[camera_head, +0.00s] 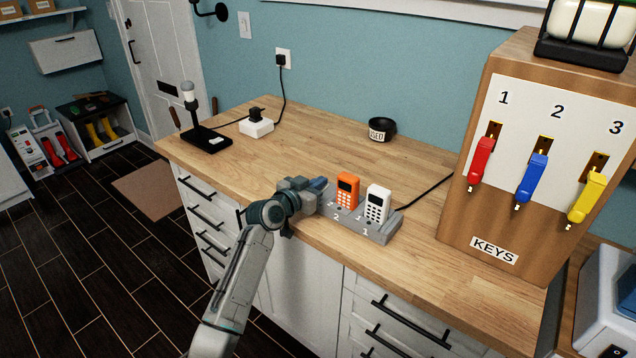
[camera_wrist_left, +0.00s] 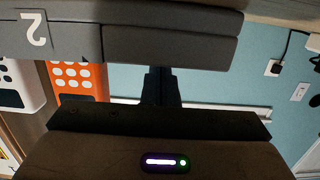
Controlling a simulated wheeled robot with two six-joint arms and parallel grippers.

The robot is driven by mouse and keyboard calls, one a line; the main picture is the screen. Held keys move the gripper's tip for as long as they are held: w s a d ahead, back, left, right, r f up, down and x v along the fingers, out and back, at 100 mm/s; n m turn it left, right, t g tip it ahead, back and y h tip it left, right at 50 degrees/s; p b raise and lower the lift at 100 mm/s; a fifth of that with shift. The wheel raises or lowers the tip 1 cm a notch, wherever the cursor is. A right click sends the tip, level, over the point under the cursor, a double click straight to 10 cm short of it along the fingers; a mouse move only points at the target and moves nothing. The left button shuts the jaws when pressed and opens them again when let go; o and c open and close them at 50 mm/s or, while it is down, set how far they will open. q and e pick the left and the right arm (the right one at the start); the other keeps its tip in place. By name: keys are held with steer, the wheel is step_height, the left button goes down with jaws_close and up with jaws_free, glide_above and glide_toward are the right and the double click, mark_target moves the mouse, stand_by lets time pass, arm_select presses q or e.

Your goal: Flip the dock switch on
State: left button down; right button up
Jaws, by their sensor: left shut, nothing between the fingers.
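The grey dock (camera_head: 382,234) lies near the front edge of the wooden counter, with slots marked 1 and 2. An orange handset (camera_head: 347,190) and a white handset (camera_head: 377,204) stand upright in it. My left gripper (camera_head: 318,186) is shut and empty at the dock's left end, covering part of it. In the left wrist view, which is upside down, the shut fingers (camera_wrist_left: 160,88) reach close to the dock's grey side (camera_wrist_left: 170,46); I cannot tell whether they touch. No switch can be made out. My right gripper is out of view.
A wooden key cabinet (camera_head: 480,215) with red, blue and yellow key tags stands at the right. The counter's middle is clear.

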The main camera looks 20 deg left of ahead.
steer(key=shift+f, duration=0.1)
